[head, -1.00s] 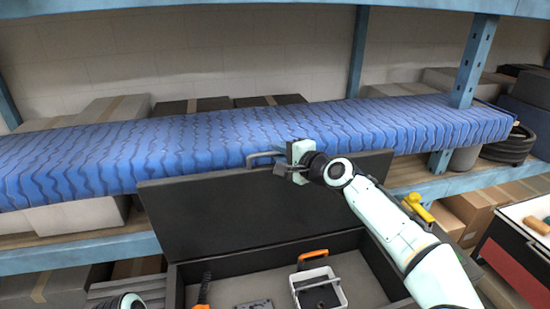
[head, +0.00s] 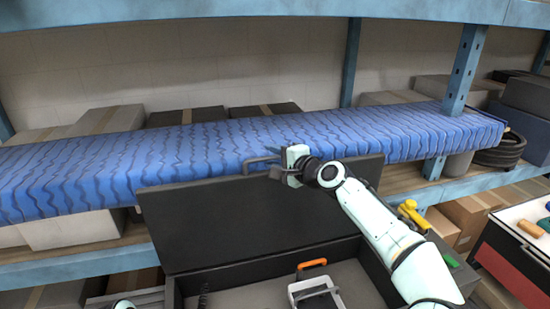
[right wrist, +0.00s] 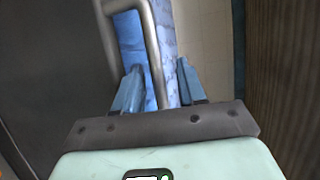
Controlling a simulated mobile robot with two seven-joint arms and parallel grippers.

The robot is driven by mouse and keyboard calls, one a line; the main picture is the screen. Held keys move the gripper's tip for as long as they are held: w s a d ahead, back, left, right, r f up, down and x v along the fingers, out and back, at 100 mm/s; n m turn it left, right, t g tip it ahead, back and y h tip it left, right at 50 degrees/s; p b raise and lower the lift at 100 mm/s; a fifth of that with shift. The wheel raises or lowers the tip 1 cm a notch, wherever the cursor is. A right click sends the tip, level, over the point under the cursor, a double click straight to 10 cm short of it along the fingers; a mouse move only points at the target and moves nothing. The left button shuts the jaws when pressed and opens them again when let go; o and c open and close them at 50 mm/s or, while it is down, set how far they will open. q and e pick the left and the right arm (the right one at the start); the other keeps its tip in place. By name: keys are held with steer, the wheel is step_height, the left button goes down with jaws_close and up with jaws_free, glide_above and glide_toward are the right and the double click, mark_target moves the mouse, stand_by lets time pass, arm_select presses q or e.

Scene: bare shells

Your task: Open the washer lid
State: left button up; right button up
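No washer is recognisable; a dark chest with a raised, hinged black lid (head: 230,222) stands below the shelf in the head view. The lid is upright, with the chest's inside showing in front of it. A grey bar handle (head: 258,162) is at the lid's upper edge. My right gripper (head: 278,171) is at this handle. In the right wrist view, the handle bar (right wrist: 152,45) runs between the two blue-grey fingers (right wrist: 158,82), which stand apart with a visible gap beside the bar. My left gripper is not shown; only a small piece of my left arm shows at the bottom edge.
A blue wavy-patterned padded slab (head: 190,160) lies along the shelf just behind the lid. Boxes (head: 110,120) stand behind it. A white caddy with an orange-handled thing (head: 313,263) beside it is inside the chest. A blue shelf post (head: 463,70) rises at the right.

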steer(key=shift+f, duration=0.1)
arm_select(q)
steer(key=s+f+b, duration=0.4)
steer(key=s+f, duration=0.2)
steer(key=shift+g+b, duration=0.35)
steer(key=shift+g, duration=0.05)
arm_select(e)
steer(key=v, duration=1.3)
steer(key=shift+s, duration=0.15)
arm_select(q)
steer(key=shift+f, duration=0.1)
arm_select(e)
steer(key=shift+d, duration=0.15)
